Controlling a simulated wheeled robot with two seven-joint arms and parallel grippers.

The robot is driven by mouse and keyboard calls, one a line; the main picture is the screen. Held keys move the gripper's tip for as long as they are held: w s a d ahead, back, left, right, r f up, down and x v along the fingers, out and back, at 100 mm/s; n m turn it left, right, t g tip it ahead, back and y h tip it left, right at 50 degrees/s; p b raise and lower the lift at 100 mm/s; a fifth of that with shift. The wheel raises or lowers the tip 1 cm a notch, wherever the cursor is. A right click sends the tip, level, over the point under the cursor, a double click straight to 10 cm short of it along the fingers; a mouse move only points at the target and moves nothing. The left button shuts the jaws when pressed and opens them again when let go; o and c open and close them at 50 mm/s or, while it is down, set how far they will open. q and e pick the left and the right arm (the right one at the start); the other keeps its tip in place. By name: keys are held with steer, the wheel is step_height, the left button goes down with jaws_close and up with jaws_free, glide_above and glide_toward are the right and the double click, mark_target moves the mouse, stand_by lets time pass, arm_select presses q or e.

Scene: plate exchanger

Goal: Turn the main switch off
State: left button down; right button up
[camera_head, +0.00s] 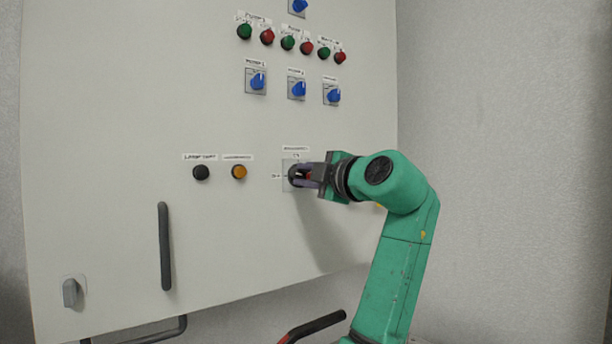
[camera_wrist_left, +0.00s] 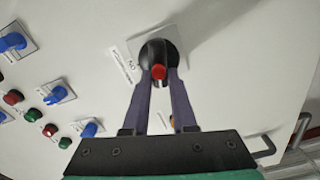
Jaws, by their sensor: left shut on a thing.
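The main switch is a black round knob with a red part, on a pale square plate at the lower middle of the cabinet door. In the head view the switch (camera_head: 293,178) is partly covered by my left gripper (camera_head: 304,175). In the left wrist view the switch (camera_wrist_left: 158,50) shows at the upper middle, its red tip facing the camera. My left gripper (camera_wrist_left: 161,76) has its two dark fingers on either side of the switch handle and is shut on it. The handle's exact angle is hard to read. My right gripper is not in view.
The white cabinet door (camera_head: 110,110) carries green and red buttons and several blue rotary switches (camera_head: 257,81) above. A black button (camera_head: 201,172) and an orange one (camera_head: 239,171) sit left of the switch. A dark vertical handle (camera_head: 165,246) sticks out at lower left.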

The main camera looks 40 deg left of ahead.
arm_select(q)
steer(key=shift+f+n, duration=0.2)
steer(key=shift+n, duration=1.1)
steer(key=c, duration=0.7)
jaws_free()
steer(key=shift+d, duration=0.1)
steer(key=b+v, duration=0.4)
steer(key=v, duration=1)
steer(key=shift+s+d, duration=0.15)
